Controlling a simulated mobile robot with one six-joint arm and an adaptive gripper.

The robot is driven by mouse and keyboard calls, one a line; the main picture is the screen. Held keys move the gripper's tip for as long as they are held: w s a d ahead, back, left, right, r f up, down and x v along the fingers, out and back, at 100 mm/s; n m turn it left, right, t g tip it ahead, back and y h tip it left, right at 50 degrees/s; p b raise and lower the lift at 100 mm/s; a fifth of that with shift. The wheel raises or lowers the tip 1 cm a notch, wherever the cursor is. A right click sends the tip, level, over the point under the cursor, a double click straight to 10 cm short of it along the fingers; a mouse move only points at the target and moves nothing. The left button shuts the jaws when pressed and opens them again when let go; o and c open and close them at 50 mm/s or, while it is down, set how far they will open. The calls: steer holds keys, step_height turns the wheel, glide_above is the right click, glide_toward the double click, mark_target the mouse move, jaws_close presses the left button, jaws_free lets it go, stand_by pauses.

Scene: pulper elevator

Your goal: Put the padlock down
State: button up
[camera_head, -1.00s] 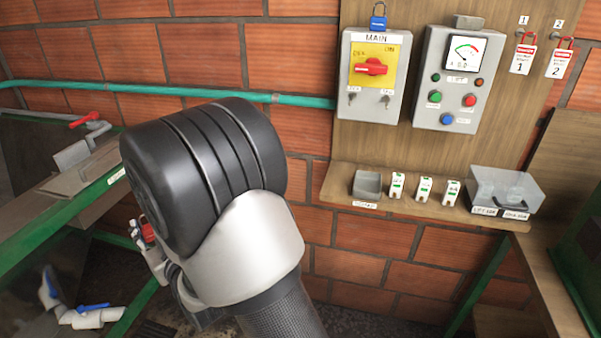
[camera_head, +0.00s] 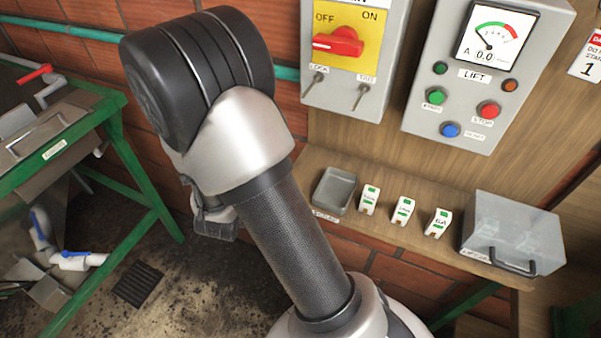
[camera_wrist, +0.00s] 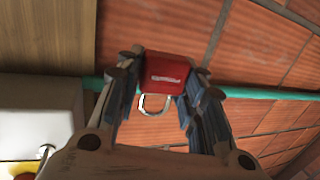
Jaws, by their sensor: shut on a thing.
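A red padlock (camera_wrist: 166,72) with a silver shackle is held between the two fingers of my gripper (camera_wrist: 164,82) in the wrist view. My gripper is shut on its body, and the shackle points toward the palm. In the head view the arm hides the padlock and the fingertips; only a dark part of the wrist shows below the arm. A small grey tray (camera_head: 335,191) lies on the wooden shelf (camera_head: 385,236), apart from the arm. Its label cannot be read clearly.
Above are the switch box with a red knob (camera_head: 338,41) and the LIFT panel (camera_head: 478,75). A green-framed bench (camera_head: 120,150) stands at left.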

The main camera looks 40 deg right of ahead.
steer(key=s+d+m+g+h+p, duration=0.25)
steer(key=s+d+m+g, duration=0.2)
steer(key=s+g, duration=0.4)
steer(key=shift+m+t+h, duration=0.35)
steer(key=shift+m+h, duration=0.1)
steer(key=shift+m, duration=0.1)
steer(key=f+b, duration=0.1)
steer(key=s+f+b, duration=0.1)
steer(key=f, duration=0.1)
steer(key=s+f+b, duration=0.1)
steer(key=f, duration=0.1)
steer(key=shift+s+a+f, duration=0.1)
steer(key=shift+s+f, duration=0.05)
steer(key=shift+f, duration=0.1)
steer(key=shift+f+b, duration=0.9)
steer(key=shift+f, duration=1)
steer(key=shift+f, duration=0.25)
steer(key=o, duration=1.1)
steer(key=shift+r, duration=0.15)
